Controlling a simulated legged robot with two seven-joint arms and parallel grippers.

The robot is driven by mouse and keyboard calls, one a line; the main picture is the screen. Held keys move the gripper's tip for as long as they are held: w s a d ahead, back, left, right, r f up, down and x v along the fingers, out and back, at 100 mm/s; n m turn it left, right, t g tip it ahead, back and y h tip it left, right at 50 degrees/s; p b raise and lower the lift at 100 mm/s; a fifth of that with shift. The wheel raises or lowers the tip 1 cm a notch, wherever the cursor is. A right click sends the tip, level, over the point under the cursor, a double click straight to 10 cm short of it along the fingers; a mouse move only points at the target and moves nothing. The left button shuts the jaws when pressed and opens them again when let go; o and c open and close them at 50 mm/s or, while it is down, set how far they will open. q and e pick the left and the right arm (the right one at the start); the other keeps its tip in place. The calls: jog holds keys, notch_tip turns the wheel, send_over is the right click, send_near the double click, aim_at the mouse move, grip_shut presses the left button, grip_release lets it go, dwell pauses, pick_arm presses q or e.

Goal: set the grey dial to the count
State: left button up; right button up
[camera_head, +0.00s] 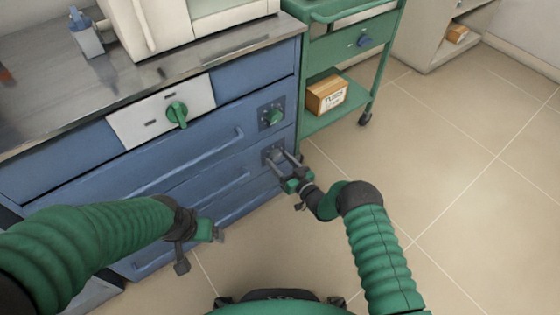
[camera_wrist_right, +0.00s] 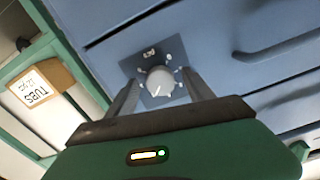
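The grey dial (camera_wrist_right: 160,81) is a round knob on a dark square plate with small pale marks, on the blue cabinet front. A dark line on its face points toward the lower left in the wrist view. In the head view the dial (camera_head: 270,153) is partly hidden by my right gripper (camera_head: 281,162). My right gripper (camera_wrist_right: 161,84) is open, one finger on each side of the dial, with visible gaps to it. A cardboard box (camera_wrist_right: 36,84) has a label reading "TUBS" with a smaller line, perhaps starting with 12. My left gripper (camera_head: 201,248) looks open and empty.
A green dial (camera_head: 271,117) sits above the grey one, and a larger green knob (camera_head: 177,113) is on a white panel. A green trolley (camera_head: 312,122) carries the box (camera_head: 327,95) beside the cabinet. Floor at right is clear.

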jog(key=shift+r, duration=0.1)
jog(key=shift+s+d+r, duration=0.1)
jog(key=shift+d, duration=0.05)
jog(key=p+v, duration=0.7)
jog(key=v, duration=0.9)
jog(key=shift+s+d+f, duration=0.15)
jog(key=shift+s+f, duration=0.05)
jog(key=shift+f, duration=0.1)
